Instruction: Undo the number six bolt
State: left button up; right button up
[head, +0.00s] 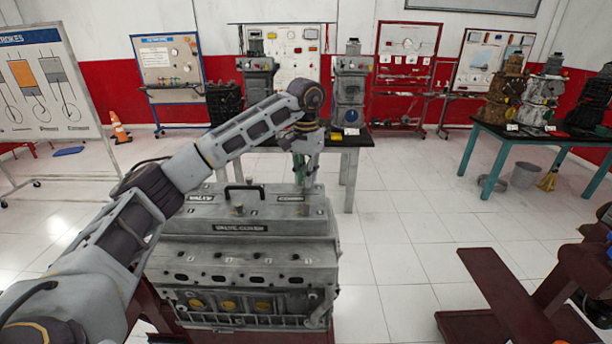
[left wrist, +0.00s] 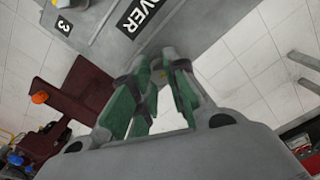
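The engine's grey valve cover (head: 240,209) lies on the engine block (head: 245,265) in the head view. Small bolt heads (head: 238,208) show on its top; I cannot read which is number six. My left gripper (head: 305,183) points down over the cover's right rear part, its tips near the surface. In the left wrist view, the green-padded fingers of my left gripper (left wrist: 160,62) come close together at the tips beside the cover's edge. Whether a bolt is between them is hidden. A "3" label shows on the cover (left wrist: 90,25) there. My right gripper is out of view.
A black handle (head: 245,188) rises from the cover. A dark red stand (head: 505,300) is at the lower right. A black table (head: 350,138) stands behind the engine and a teal-legged table (head: 550,137) at the right. Tiled floor is free to the engine's right.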

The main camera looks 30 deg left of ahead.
pick_arm(q)
grip_shut()
